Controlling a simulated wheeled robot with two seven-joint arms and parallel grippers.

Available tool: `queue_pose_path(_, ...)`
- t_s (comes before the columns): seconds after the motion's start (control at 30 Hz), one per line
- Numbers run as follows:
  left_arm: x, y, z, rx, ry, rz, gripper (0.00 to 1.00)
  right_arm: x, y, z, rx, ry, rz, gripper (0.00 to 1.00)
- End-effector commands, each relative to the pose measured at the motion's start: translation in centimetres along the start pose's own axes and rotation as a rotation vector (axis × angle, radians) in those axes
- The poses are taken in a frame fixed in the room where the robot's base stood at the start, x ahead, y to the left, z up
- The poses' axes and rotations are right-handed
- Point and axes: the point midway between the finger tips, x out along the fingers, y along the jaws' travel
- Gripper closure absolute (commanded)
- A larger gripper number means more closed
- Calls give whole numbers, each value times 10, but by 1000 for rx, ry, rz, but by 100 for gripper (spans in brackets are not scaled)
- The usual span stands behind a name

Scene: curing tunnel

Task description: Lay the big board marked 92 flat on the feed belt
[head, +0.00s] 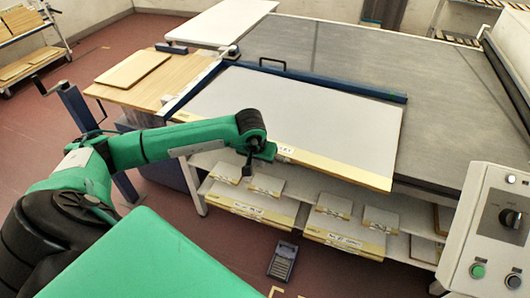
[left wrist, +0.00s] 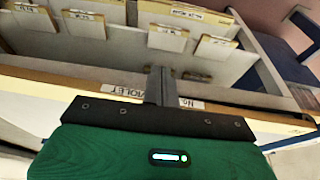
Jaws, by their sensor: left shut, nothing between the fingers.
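A big pale grey board (head: 320,110) with a yellowish front edge lies flat in front of a blue bar; its right end reaches toward the control box. Labels on its front edge are too small to read in the head view. In the left wrist view a yellowish edge (left wrist: 60,78) carries labels reading "VIOLET" and "No."; my fingers hide the number, so I cannot confirm 92. The grey feed belt (head: 350,55) lies bare behind the bar. My left gripper (head: 247,175) is shut and empty at the board's front edge, fingers together in the left wrist view (left wrist: 160,85). My right gripper is out of view.
Shelves below hold several labelled boards (head: 335,205). A control box (head: 490,230) stands at the right, and a pedal (head: 283,262) lies on the floor. A wooden side table (head: 150,92) bears a wooden board (head: 133,69). A blue post (head: 80,105) stands at the left.

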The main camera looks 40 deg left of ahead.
Motion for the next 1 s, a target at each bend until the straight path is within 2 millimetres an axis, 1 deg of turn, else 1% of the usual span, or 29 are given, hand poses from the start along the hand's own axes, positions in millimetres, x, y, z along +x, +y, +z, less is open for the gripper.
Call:
queue_pose_path(0.03, 10, 1, 0, -3, -5, 1, 100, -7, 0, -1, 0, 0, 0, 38)
queue_pose_path(0.1, 22, 0, -2, -3, -3, 1, 100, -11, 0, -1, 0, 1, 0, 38)
queue_pose_path(0.13, 20, 1, -9, -3, 1, 2, 100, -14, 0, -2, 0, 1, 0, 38)
queue_pose_path(0.2, 23, 1, -18, -3, 1, 1, 100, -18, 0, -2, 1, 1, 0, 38)
queue_pose_path(0.4, 30, 0, -34, -3, 0, 1, 100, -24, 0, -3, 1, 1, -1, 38)
queue_pose_path(0.57, 32, 0, -38, 0, 0, 0, 100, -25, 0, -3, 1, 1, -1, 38)
queue_pose_path(0.87, 33, 0, -39, -1, 0, 0, 100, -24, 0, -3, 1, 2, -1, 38)
queue_pose_path(1.0, 37, 0, -45, -2, 3, 0, 100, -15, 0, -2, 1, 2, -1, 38)
